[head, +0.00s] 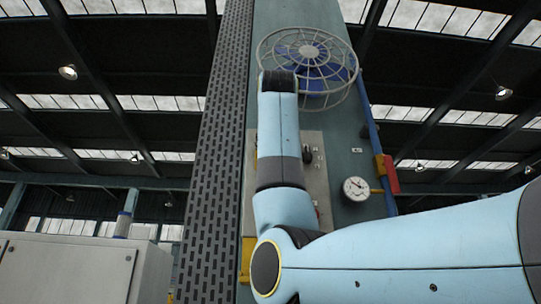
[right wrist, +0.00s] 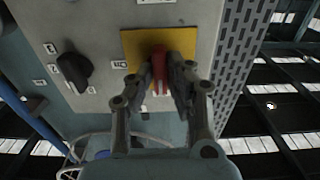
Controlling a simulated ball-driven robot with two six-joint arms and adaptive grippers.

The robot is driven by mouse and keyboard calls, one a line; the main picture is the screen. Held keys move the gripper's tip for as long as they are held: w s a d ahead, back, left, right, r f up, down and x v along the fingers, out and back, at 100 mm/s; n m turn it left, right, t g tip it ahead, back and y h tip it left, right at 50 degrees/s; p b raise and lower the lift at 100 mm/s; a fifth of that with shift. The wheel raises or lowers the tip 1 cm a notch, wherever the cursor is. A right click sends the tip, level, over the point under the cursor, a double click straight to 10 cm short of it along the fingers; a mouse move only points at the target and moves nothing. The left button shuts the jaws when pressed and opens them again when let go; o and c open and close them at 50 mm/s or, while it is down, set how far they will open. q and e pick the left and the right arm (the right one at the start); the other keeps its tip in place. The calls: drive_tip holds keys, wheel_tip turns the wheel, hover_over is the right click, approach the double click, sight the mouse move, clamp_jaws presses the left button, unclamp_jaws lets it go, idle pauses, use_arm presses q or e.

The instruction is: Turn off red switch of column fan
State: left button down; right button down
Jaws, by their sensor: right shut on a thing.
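The red switch (right wrist: 158,68) is a red handle on a yellow plate (right wrist: 132,46), seen in the right wrist view. My right gripper (right wrist: 164,84) is shut on this handle, with one finger on each side of it. The fingers hide part of the handle. In the head view my right arm covers the gripper and the switch. The column fan (head: 320,72), blue behind a round wire guard, is high on the teal column (head: 345,130). My left gripper is in neither view.
A black knob (right wrist: 72,72) with small labels sits beside the yellow plate on the pale panel (head: 315,178). A round gauge (head: 356,189) and a red box (head: 388,174) are at the column's right. A perforated strip (head: 215,160) runs along its left. A grey cabinet (head: 75,270) stands lower left.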

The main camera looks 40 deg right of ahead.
drive_tip(key=shift+f, duration=0.1)
idle(0.4)
drive_tip(key=c, duration=1.3)
unclamp_jaws()
drive_tip(key=shift+s+a, duration=0.1)
drive_tip(key=v, duration=1.1)
drive_tip(key=shift+s+a, duration=0.1)
drive_tip(key=shift+s, duration=0.25)
